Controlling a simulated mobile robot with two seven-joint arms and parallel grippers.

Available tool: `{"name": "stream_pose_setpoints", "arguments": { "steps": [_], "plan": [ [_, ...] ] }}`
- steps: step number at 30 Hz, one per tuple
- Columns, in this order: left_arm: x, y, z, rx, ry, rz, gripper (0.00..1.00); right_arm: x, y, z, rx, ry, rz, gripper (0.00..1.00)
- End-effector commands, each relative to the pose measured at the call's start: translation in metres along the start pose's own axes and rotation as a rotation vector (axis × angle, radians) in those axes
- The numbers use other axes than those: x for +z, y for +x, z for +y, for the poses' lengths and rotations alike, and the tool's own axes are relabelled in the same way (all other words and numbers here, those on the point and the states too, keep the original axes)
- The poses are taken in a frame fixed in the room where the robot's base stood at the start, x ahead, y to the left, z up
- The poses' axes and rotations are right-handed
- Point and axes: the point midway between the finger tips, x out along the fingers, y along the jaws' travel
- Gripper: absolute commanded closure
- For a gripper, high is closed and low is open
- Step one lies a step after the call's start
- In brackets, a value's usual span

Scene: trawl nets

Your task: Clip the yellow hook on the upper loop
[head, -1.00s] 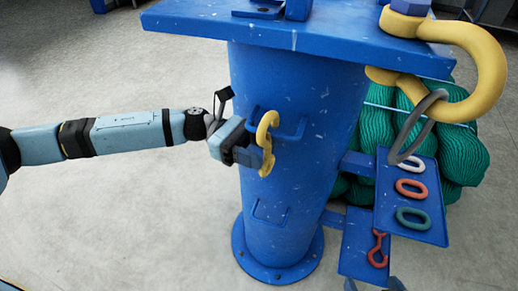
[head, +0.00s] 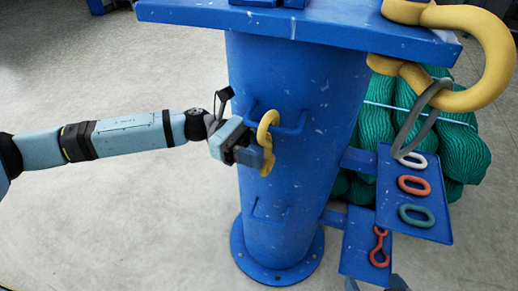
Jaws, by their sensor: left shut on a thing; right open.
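The yellow hook (head: 268,122) is upright in front of the blue column. My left gripper (head: 254,156) is shut on its lower part and hides some of it. The upper loop (head: 295,129) is a blue bar handle on the column. The hook's curved top overlaps the left part of this loop; I cannot tell whether it is around the bar or only in front of it. A lower blue loop (head: 268,217) sits further down the column, with nothing on it. My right gripper (head: 373,286) barely shows at the bottom edge, open and empty.
The blue column (head: 285,185) carries a wide blue top plate (head: 250,22). Side trays (head: 428,232) at right hold coloured links and a red hook piece (head: 379,245). A big yellow shackle (head: 490,60) with a grey ring hangs above green nets (head: 465,155). Floor at left is clear.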

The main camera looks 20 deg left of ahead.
Motion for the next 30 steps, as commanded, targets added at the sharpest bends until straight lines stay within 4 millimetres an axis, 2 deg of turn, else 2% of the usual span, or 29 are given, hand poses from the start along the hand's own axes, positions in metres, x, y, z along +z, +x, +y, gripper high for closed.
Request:
{"name": "stream_pose_setpoints", "arguments": {
  "steps": [22,30],
  "plan": [
    [-0.001,0.0003,0.0006,-0.001,0.001,-0.001,1.0,0.0036,0.0019,0.001,0.001,0.002,0.0,0.0],
    [-0.005,0.0003,0.0017,-0.001,0.001,-0.001,1.0,-0.0023,0.0037,-0.0027,-0.01,0.007,0.036,0.0]
  ]
}}
